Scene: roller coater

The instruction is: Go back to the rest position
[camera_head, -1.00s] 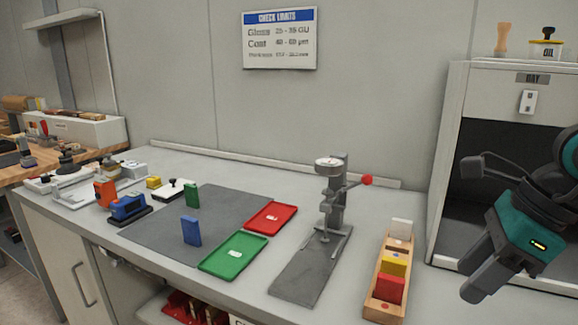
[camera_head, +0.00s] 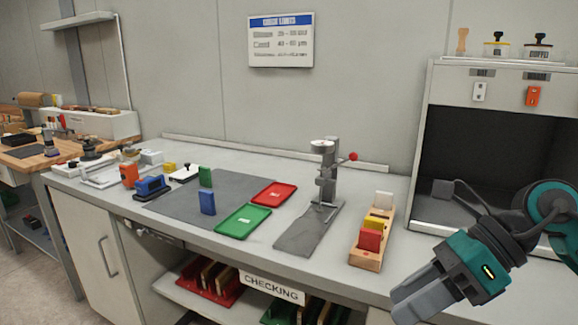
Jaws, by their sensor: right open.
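My right gripper (camera_head: 422,297) is at the lower right, in front of the worktop's front edge. Its two grey fingers point down and left, and it is open with nothing seen between them. It is apart from the wooden rack and the other items. My left gripper is out of view.
The worktop carries a wooden rack (camera_head: 369,262) of coloured panels, a gauge stand (camera_head: 327,180), a green tray (camera_head: 243,219), a red tray (camera_head: 274,193) and a grey mat (camera_head: 176,209). An open cabinet (camera_head: 428,150) stands at right. A shelf labelled CHECKING (camera_head: 271,287) lies below.

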